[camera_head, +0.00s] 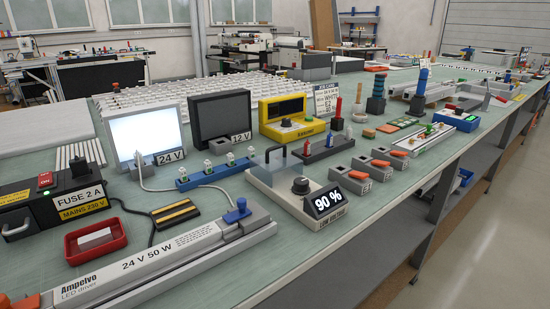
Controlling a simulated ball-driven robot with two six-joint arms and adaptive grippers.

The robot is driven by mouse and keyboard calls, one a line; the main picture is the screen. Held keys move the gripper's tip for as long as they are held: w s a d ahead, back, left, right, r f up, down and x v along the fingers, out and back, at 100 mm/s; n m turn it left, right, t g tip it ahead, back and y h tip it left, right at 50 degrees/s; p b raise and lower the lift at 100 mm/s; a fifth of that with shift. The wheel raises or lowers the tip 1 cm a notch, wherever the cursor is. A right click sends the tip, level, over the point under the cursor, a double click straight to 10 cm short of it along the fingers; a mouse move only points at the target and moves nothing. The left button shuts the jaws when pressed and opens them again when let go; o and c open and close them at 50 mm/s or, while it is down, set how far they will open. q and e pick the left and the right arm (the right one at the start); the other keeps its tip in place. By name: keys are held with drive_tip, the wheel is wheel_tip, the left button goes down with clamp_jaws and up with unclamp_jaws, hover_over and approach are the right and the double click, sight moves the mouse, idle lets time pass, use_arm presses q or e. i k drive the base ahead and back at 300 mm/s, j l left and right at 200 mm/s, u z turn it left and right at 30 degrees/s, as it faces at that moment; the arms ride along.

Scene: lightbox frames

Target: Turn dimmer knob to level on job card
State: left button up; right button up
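The dark dimmer knob (300,186) stands on a light grey dimmer box (268,190) near the middle of the bench, with a clear cover and dark handle at its left. A display (328,200) on the box's right front reads 90 % and a label below it reads LOW VOLTAGE. The job card (326,98) stands upright behind, at the back of the bench; its lines are too small to read surely. The light panel (147,137) marked 24 V is lit bright white. Neither of my grippers is in view.
A dark panel (220,120) marked 12 V and a yellow meter (283,118) stand behind the dimmer. An LED driver (150,262) lies in front left, beside a red tray (95,239). Grey blocks with orange levers (350,177) stand right. Bare bench shows in front right.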

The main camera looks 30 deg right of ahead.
sight(301, 187)
drive_tip(key=k+l+z, duration=0.2)
drive_tip(key=l, duration=0.2)
drive_tip(key=k+l+z, duration=0.1)
drive_tip(key=l+z, duration=0.15)
drive_tip(key=l, duration=0.2)
drive_tip(key=k+l+z, duration=0.2)
drive_tip(key=l, duration=0.25)
drive_tip(key=l+z, duration=0.2)
drive_tip(key=l, duration=0.25)
